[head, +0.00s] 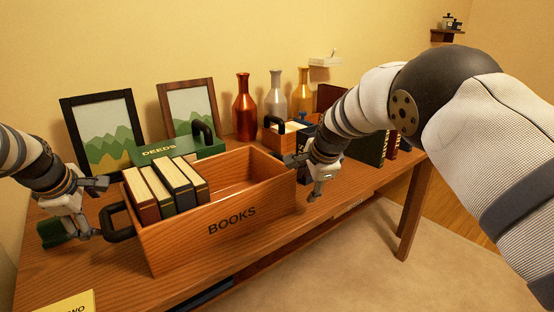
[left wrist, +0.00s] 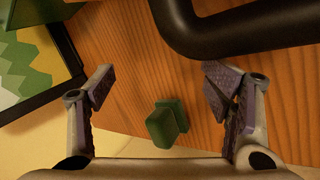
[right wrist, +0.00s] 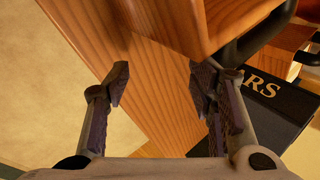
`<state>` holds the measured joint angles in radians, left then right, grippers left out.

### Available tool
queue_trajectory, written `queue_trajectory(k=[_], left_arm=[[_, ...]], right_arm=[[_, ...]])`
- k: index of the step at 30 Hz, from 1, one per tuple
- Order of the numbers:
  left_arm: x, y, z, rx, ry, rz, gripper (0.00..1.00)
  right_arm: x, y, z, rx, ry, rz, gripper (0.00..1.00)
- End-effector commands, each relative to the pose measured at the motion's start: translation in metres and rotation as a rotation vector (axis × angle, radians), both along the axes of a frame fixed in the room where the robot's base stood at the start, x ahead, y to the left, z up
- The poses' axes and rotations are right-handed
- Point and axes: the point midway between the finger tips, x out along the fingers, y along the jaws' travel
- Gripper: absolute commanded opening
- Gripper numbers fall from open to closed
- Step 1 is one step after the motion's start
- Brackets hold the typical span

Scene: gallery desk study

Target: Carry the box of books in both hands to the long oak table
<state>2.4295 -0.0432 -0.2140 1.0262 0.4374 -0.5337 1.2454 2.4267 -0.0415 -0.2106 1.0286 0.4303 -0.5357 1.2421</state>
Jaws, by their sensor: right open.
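The box of books (head: 190,247) is an open wooden box marked BOOKS, standing on a wooden table (head: 345,195). Several books (head: 172,187) stand in its left half; the right half looks empty. Its left black handle (head: 114,222) also shows at the top of the left wrist view (left wrist: 235,35). My left gripper (head: 97,210) is open and empty just beside that handle. My right gripper (head: 303,178) is open and empty by the box's right end. In the right wrist view the box's corner (right wrist: 190,25) and a black handle (right wrist: 262,38) lie beyond the fingers.
A green DEEDS box (head: 180,150), two framed pictures (head: 100,130), several bottles (head: 245,112) and dark volumes (head: 370,150) crowd the table behind and right. A small green object (left wrist: 167,122) lies near my left gripper. A yellow sign (head: 65,303) is at front left. Carpet (head: 370,260) is clear.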

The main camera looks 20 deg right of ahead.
Motion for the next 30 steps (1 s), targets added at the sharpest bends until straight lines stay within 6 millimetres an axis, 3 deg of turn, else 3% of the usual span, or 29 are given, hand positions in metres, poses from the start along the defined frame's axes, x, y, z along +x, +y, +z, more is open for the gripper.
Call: queue_trajectory(k=[5,8,9,22,24,30], left_arm=[[-0.0010,0.0031,-0.0028,0.003,0.005,-0.001,0.77],[-0.0013,0.0038,-0.0035,0.004,0.006,0.000,0.77],[-0.0014,0.0041,-0.0037,0.004,0.006,0.000,0.77],[-0.0019,0.0052,-0.0045,0.006,0.008,0.000,0.77],[-0.0019,0.0053,-0.0045,0.006,0.008,0.000,0.93],[-0.0018,0.0054,-0.0045,0.007,0.008,0.001,0.94]], right_arm=[[-0.0001,-0.0032,-0.0012,-0.001,0.001,-0.002,0.50],[-0.0001,-0.0039,-0.0015,-0.002,0.000,-0.003,0.68],[0.0000,-0.0042,-0.0013,-0.002,0.000,-0.005,0.70],[0.0004,-0.0051,-0.0007,-0.003,-0.002,-0.007,0.70],[0.0004,-0.0051,-0.0007,-0.003,-0.002,-0.007,0.70],[0.0004,-0.0053,-0.0007,-0.003,-0.002,-0.007,0.70]])
